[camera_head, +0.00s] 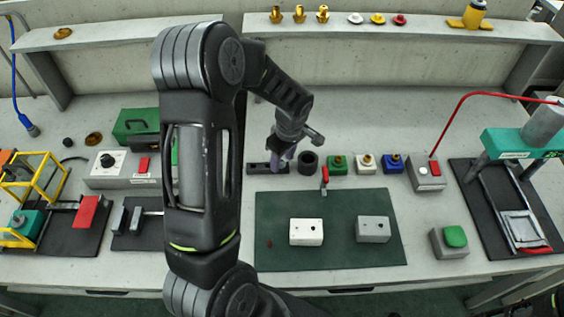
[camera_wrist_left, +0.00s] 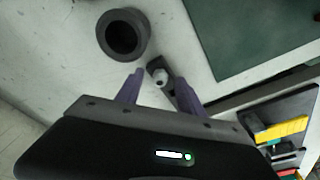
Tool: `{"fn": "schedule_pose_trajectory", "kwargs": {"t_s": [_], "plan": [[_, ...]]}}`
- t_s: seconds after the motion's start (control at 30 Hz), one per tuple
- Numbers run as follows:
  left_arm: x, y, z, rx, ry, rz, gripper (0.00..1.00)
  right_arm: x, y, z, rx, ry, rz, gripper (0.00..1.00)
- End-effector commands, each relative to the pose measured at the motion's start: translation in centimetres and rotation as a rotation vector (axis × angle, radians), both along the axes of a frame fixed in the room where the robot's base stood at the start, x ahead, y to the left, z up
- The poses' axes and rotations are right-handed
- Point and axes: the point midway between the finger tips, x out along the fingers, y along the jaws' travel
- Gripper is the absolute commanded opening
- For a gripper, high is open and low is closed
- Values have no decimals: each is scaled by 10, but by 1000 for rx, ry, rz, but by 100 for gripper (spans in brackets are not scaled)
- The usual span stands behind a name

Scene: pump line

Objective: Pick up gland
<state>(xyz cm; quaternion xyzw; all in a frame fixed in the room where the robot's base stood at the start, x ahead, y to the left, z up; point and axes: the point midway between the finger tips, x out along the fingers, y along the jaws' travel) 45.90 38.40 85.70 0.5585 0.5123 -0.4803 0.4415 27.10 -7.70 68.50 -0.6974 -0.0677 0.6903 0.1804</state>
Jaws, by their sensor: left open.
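A small pale grey fitting, which looks to be the gland (camera_wrist_left: 160,78), sits at the end of a dark block in the left wrist view. My left gripper (camera_wrist_left: 157,84) is open, with its purple fingertips apart on either side of the fitting in that view. I cannot tell whether they touch it. In the head view my left gripper (camera_head: 282,156) points down over the dark block (camera_head: 257,169), and its fingers hide the fitting.
A dark hollow cylinder (camera_head: 308,163) stands just right of my left gripper. Green (camera_head: 337,166), white (camera_head: 365,165) and blue (camera_head: 391,164) blocks stand beyond it. A green mat (camera_head: 330,258) lies in front, with two small boxes. Brass fittings (camera_head: 299,14) stand on the back shelf.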

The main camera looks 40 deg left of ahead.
Motion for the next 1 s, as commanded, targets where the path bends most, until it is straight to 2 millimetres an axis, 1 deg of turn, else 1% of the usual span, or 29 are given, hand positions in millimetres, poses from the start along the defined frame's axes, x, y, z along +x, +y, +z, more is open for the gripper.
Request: {"fn": "schedule_pose_trajectory", "kwargs": {"t_s": [0.33, 0.87, 1.0], "plan": [[0, 0, 0, 0, 0, 0, 44, 0, 0, 0, 0, 0, 0, 36], [0, 0, 0, 0, 0, 0, 1, 0, 0, 0, 0, 0, 0, 36], [0, 0, 0, 0, 0, 0, 0, 0, 0, 0, 0, 0, 0, 36]]}}
